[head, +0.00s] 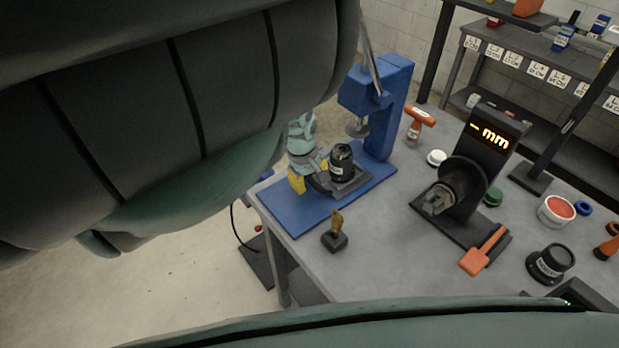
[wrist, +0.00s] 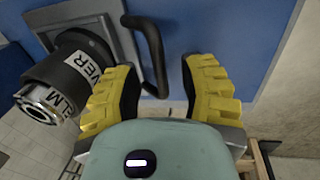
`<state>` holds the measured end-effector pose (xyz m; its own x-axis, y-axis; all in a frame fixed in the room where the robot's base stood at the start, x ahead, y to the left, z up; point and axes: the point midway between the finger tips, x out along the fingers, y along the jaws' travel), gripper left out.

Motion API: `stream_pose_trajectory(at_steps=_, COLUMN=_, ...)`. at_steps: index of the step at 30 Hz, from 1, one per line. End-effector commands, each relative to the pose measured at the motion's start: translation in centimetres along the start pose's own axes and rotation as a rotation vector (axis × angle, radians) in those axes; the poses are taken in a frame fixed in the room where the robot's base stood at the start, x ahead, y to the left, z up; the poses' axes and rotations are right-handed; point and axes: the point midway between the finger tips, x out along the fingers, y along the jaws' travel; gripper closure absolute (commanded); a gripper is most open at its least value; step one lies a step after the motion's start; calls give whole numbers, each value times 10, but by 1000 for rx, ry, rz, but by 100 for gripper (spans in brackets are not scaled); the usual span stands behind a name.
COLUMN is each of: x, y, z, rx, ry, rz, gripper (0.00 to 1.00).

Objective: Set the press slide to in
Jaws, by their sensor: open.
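The blue press (head: 384,110) stands on its blue base at the table's left edge, with a round grey ram pad (head: 357,128) under its head. The press slide (head: 352,184), a dark grey plate, carries a black labelled cylinder (head: 343,165), which appears on the near side of the ram pad rather than directly under it. In the wrist view, the slide (wrist: 119,32) has a black bar handle (wrist: 154,48). My gripper (head: 309,176) is open at the handle side. In the wrist view, the handle lies between its yellow fingers (wrist: 165,88); contact cannot be told.
A small brass figure on a dark base (head: 335,240) stands near the table's front edge. Open floor lies left of the table.

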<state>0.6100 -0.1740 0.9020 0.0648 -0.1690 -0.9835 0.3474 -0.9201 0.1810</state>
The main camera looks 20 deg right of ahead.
Motion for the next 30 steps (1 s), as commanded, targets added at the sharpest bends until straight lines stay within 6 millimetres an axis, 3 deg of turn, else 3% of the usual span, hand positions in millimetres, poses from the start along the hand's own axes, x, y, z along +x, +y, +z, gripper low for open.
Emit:
stream_pose_trajectory(at_steps=2, x=0, y=0, z=0, rx=0, ry=0, rz=0, gripper=59)
stream_pose_trajectory(at_steps=14, x=0, y=0, z=0, rx=0, ry=0, rz=0, gripper=100)
stream_pose_trajectory(at_steps=30, x=0, y=0, z=0, rx=-1, ry=1, rz=0, gripper=100)
